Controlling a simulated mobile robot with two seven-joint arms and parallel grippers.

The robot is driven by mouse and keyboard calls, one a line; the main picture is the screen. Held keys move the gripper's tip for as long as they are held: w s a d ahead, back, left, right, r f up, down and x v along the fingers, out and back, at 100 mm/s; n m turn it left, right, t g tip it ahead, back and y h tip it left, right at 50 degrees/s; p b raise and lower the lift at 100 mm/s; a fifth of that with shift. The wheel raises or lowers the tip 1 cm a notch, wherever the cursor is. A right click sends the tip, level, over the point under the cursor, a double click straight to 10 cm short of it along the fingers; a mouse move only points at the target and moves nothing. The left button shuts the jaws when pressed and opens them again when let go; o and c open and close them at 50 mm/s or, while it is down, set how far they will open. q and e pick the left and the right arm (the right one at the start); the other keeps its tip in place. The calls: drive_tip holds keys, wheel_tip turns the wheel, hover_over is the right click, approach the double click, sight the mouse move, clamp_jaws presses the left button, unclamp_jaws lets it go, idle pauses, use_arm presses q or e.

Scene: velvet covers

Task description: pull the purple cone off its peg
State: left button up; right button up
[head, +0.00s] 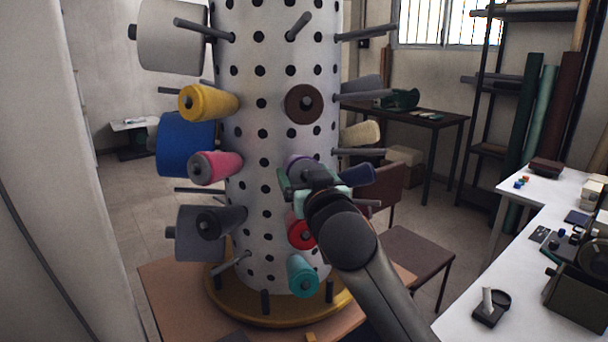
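The purple cone (298,158) sits on the front of the white perforated column (262,135), a little below the brown cone. Only a thin purple upper edge of it shows. My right gripper (307,180) is in front of it, with its arm coming up from the lower right. The gripper's wrist and body hide most of the cone. Whether the fingers touch or close on it cannot be seen. My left gripper is not in view.
Close around are a brown cone (304,103) above, a red cone (301,232) below, a pink cone (215,167) left and a dark blue cone (357,175) right. Bare pegs stick out, such as one (364,97) at right. A white workbench (468,300) stands at right.

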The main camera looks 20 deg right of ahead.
drive_tip(key=c, duration=0.8)
drive_tip(key=shift+o, duration=0.2)
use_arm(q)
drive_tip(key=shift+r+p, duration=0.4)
use_arm(e)
drive_tip(key=shift+s+r, duration=0.2)
drive_tip(key=shift+s, duration=0.1)
